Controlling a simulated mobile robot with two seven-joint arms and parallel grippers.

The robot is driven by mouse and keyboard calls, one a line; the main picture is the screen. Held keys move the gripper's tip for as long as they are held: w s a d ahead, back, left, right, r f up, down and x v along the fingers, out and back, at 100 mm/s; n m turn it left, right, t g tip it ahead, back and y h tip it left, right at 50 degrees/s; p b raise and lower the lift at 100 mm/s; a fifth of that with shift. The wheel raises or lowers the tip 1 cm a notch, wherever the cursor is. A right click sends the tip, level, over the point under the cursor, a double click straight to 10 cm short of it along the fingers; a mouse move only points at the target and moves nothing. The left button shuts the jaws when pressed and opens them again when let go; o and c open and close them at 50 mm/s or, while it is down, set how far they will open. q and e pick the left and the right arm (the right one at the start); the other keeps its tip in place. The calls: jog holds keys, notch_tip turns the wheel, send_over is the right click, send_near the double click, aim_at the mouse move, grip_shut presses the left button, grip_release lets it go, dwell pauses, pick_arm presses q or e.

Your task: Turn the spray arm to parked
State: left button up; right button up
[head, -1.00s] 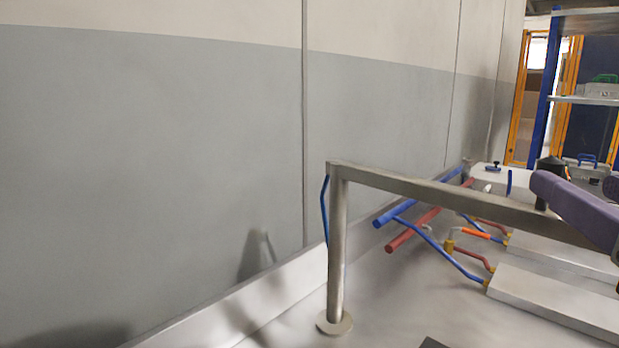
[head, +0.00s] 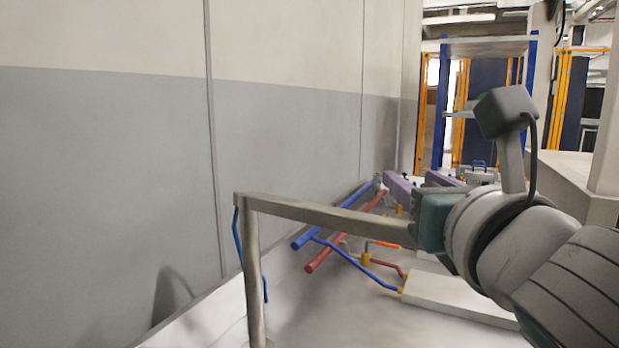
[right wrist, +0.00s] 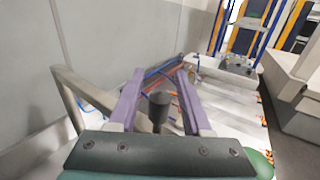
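The spray arm (head: 320,214) is a grey metal bar running from the top of an upright post (head: 254,285) toward my right gripper, which hides its far end in the head view. A metal bar (right wrist: 68,97) also shows at left in the right wrist view. My right gripper (head: 412,180) has purple fingers, spread apart. In the right wrist view (right wrist: 160,76), a dark upright knob (right wrist: 159,110) stands between the fingers, with gaps on both sides. I cannot tell its height relative to the fingertips. My left gripper is out of view.
Blue pipes (head: 330,218) and red pipes (head: 345,232) lie behind the bar. A pale block (head: 455,295) sits on the bench under my right arm. A grey wall (head: 110,170) closes the left side. A blue-framed shelf (head: 443,100) stands at the back.

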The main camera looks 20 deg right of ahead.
grip_shut()
dwell(1.2)
